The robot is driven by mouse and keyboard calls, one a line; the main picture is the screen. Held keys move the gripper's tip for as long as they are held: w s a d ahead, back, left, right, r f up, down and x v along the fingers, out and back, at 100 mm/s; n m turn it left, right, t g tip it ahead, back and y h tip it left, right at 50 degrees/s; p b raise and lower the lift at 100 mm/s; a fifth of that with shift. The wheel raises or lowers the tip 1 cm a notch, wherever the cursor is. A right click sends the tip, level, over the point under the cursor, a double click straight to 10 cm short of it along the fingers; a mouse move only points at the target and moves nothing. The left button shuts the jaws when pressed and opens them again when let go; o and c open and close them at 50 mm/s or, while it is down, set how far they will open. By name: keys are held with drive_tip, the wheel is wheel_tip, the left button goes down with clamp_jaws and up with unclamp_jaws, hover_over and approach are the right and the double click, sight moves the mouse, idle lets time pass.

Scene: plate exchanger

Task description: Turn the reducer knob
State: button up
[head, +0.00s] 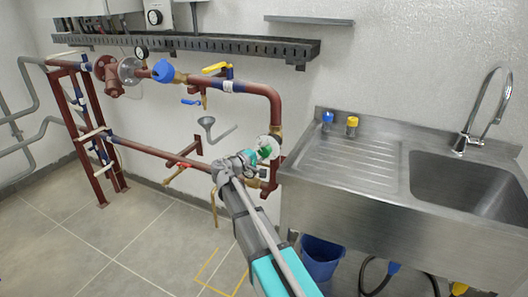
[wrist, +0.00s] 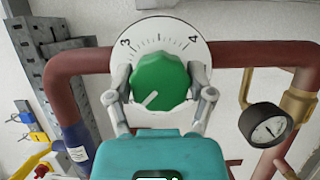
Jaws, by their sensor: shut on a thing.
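The green knob (wrist: 160,82) sits in front of a white dial (wrist: 175,32) marked 3 and 4 in the wrist view. A white line on the knob's face points to the lower left. My gripper (wrist: 160,96) has one finger on each side of the knob and is shut on it. In the head view, the green knob (head: 264,153) shows small at the tip of my gripper (head: 248,160), beside the vertical end of the red-brown pipe. My gripper and arm hide part of the fittings there.
A steel sink unit (head: 345,185) with blue and yellow taps stands close on the right. A pressure gauge (wrist: 267,127) is right of the knob. A grey funnel (head: 207,124) and red-brown pipes (head: 150,148) are left. A blue bucket (head: 320,256) is under the sink.

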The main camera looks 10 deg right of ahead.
drive_tip(key=shift+w+a, duration=0.1)
drive_tip(key=shift+w, duration=0.05)
drive_tip(key=o, duration=1.1)
drive_tip(key=v, duration=1.2)
drive_tip(key=shift+s+f, duration=0.1)
drive_tip(key=shift+s, duration=0.1)
